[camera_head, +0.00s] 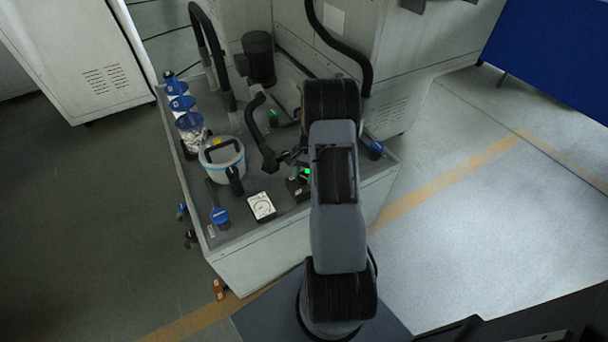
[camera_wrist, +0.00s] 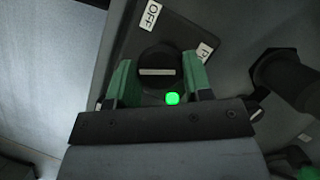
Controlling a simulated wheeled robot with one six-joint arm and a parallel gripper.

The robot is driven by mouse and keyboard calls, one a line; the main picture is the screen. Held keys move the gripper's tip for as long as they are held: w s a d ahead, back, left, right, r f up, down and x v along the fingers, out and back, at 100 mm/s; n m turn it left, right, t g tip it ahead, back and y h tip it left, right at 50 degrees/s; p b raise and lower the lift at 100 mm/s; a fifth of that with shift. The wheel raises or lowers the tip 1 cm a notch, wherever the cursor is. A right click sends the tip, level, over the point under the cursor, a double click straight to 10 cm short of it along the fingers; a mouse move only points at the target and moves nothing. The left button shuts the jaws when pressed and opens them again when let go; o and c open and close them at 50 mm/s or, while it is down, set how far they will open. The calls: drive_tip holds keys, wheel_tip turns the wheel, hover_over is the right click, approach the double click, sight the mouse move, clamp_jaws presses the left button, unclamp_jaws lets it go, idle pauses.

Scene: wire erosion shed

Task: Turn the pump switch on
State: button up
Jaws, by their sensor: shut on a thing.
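The pump switch is a round black knob (camera_wrist: 157,58) with a white bar on a dark plate. The bar lies level in the wrist view. An OFF label (camera_wrist: 150,16) sits above the knob. A second label (camera_wrist: 205,52) at right is partly hidden by a finger. My gripper (camera_wrist: 158,70) has its green-padded fingers on either side of the knob, shut on it. A green lamp (camera_wrist: 172,99) glows just below the knob. The lamp also shows in the head view (camera_head: 307,171), where my arm hides most of the switch.
In the head view, a lidded bucket (camera_head: 222,160), a square dial gauge (camera_head: 262,206), a blue-handled valve (camera_head: 220,216) and stacked blue-topped containers (camera_head: 183,110) stand on the grey tank top. Black hoses (camera_head: 205,40) arch behind. In the wrist view, a dark pipe (camera_wrist: 285,78) is close at right.

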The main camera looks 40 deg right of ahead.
drive_tip(key=shift+n, duration=0.4)
drive_tip(key=o, duration=0.9)
drive_tip(key=shift+r, duration=0.1)
drive_tip(key=v, duration=1.3)
drive_tip(key=shift+w+d+r, duration=0.15)
drive_tip(key=shift+w+r, duration=0.1)
drive_tip(key=shift+w, duration=0.05)
